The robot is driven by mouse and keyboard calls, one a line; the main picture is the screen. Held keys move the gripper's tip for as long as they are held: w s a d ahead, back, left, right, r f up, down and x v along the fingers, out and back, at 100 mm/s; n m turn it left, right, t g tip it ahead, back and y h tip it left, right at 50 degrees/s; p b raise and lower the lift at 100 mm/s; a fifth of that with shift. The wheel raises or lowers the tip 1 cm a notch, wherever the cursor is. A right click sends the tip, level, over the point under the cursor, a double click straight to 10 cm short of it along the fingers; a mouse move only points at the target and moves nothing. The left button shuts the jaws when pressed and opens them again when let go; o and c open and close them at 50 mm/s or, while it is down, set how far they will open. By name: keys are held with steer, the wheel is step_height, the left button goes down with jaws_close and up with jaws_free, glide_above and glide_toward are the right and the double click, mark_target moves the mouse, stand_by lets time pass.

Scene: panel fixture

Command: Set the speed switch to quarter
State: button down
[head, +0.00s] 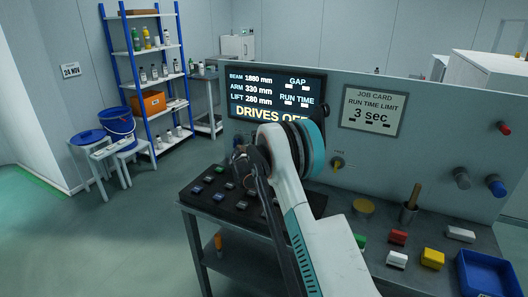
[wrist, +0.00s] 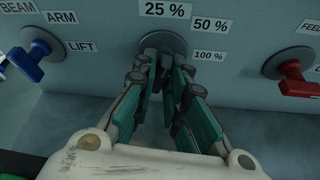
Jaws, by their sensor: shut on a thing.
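The speed switch (wrist: 164,41) is on the panel in the wrist view, a round grey plate with 25 %, 50 % and 100 % labels around its top and right. My gripper (wrist: 166,66) is in front of it, its green and black fingers closed in on the switch's handle. The fingers hide the handle, so I cannot tell which label it points to. The 25 % label (wrist: 168,9) sits straight above the plate. In the head view my arm hides the gripper and this switch.
In the wrist view a blue switch (wrist: 31,64) marked BEAM, ARM, LIFT is at left and a red switch (wrist: 297,84) at right. In the head view a screen (head: 277,97) reads DRIVES, partly covered. A bench with a black button box (head: 205,189) stands below the panel.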

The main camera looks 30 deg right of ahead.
steer(key=shift+f+n+g+h, duration=0.1)
steer(key=shift+n+g+h, duration=0.2)
steer(key=shift+n+g, duration=0.25)
stand_by(0.4)
steer(key=c, duration=1.7)
jaws_free()
steer(key=shift+a, duration=0.1)
steer(key=shift+n, duration=0.25)
steer(key=v, duration=1.2)
